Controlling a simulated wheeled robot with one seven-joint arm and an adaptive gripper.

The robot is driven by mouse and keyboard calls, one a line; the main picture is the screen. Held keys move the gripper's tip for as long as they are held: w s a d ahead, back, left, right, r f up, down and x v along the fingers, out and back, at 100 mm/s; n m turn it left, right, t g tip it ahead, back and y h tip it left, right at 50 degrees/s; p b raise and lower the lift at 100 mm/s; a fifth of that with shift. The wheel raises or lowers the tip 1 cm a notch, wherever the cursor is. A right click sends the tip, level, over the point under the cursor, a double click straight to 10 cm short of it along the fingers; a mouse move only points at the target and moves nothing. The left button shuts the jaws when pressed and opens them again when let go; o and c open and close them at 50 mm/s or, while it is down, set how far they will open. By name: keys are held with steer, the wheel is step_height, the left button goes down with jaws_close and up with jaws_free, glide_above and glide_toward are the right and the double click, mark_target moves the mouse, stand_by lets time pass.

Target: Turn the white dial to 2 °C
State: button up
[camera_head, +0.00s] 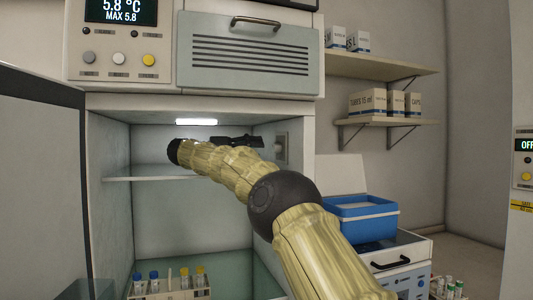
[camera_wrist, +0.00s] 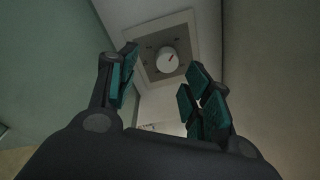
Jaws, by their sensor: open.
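The white dial (camera_wrist: 167,60) is round with a dark pointer line. It sits on a square grey plate (camera_wrist: 150,76) with small marks around it, ahead of my fingers in the wrist view. The pointer leans toward the upper right; the marks are too small to read. In the head view the plate (camera_head: 281,148) shows on the right inner wall of the open cabinet. My gripper (camera_head: 236,141) is inside the cabinet, left of the plate. In the wrist view my gripper (camera_wrist: 160,93) is open and empty, its teal-padded fingers apart from the dial.
The cabinet has a shelf (camera_head: 140,179) inside and an open door (camera_head: 40,170) on the left. A display (camera_head: 121,12) above reads 5.8 °C, MAX 5.8. A tube rack (camera_head: 170,292) stands at the bottom.

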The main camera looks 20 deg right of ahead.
mark_target(273, 148)
steer(key=d, duration=0.1)
steer(key=s+d+r, duration=0.1)
steer(key=d, duration=0.2)
steer(key=shift+s+r, duration=0.15)
steer(key=shift+s, duration=0.2)
steer(key=shift+w+d+f, duration=0.1)
steer(key=shift+w+f, duration=0.4)
steer(key=shift+w, duration=0.1)
steer(key=shift+s+d+r, duration=0.1)
steer(key=shift+s+r, duration=0.15)
steer(key=shift+s, duration=0.1)
steer(key=shift+w, duration=0.1)
steer(key=c, duration=1)
